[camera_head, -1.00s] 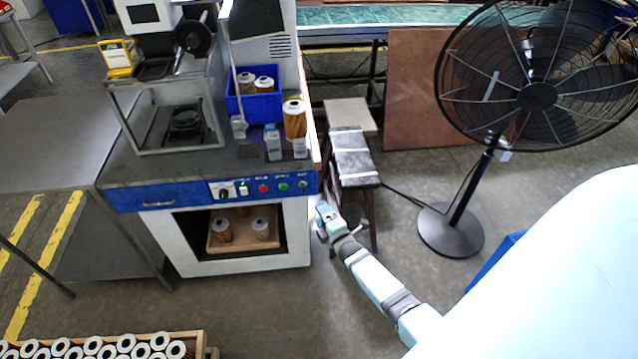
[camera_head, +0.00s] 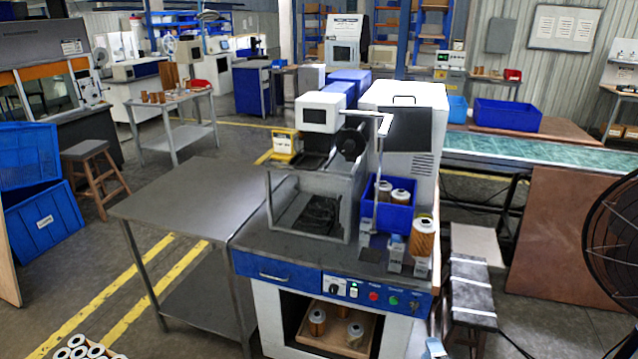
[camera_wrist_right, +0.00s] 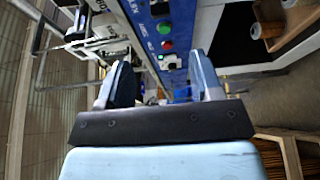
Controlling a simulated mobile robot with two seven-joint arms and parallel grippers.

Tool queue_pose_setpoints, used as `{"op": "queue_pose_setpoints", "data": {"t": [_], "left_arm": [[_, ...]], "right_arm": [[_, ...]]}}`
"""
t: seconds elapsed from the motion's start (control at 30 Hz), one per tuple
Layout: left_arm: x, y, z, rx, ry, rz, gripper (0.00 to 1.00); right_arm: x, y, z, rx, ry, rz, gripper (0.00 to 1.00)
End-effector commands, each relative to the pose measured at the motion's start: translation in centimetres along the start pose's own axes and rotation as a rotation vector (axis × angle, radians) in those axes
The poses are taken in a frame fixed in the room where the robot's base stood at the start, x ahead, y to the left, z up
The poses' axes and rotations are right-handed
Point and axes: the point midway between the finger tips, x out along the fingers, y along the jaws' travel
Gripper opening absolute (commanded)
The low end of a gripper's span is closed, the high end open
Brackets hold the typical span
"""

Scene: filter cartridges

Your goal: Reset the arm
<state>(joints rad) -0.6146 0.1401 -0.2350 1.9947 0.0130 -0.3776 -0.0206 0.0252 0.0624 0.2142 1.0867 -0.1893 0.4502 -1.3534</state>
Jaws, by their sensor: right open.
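My right gripper (camera_wrist_right: 163,80) shows in the right wrist view with its two fingers apart and nothing between them. It faces the blue control panel (camera_wrist_right: 165,40) of the machine, which lies beyond the fingertips. In the head view only a small pale part of my right arm (camera_head: 435,348) shows at the bottom edge, beside the machine's front right corner. My left gripper is in neither view.
The machine's worktop (camera_head: 335,257) holds a blue bin (camera_head: 389,215) with filter cartridges, and one cartridge (camera_head: 423,238) stands near its right edge. A stool (camera_head: 473,290) is close on the right. A bare metal table (camera_head: 190,200) stands left. A fan (camera_head: 615,230) is far right.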

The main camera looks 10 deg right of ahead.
Motion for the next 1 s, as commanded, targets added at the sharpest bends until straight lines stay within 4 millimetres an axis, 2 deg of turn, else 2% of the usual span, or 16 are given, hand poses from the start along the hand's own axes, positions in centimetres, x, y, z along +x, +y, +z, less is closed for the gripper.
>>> {"op": "queue_pose_setpoints", "data": {"t": [0.07,0.17,0.27,0.4,0.5,0.6,0.7,0.77,1.0], "left_arm": [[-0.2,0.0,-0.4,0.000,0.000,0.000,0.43],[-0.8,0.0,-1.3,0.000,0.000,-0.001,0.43],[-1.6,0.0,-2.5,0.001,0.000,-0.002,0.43],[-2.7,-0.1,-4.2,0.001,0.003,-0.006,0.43],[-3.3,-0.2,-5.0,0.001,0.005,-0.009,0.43],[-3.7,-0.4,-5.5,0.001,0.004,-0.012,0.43],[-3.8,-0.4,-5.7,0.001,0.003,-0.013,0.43],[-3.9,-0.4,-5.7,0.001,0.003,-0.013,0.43],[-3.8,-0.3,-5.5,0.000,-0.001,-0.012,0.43]], "right_arm": [[-0.9,0.3,-0.4,0.039,0.009,-0.020,0.60],[-3.4,1.4,-1.8,0.177,0.031,-0.082,0.60],[-7.9,3.3,-4.8,0.416,0.051,-0.196,0.60],[-15.9,6.7,-10.6,0.819,0.034,-0.406,0.60],[-20.9,9.2,-14.1,1.057,-0.009,-0.541,0.60],[-24.7,11.4,-16.6,1.231,-0.060,-0.644,0.60],[-27.1,12.9,-18.1,1.341,-0.100,-0.711,0.60],[-28.0,13.4,-18.6,1.379,-0.117,-0.735,0.60],[-28.5,13.6,-18.9,1.408,-0.130,-0.750,0.60]]}}
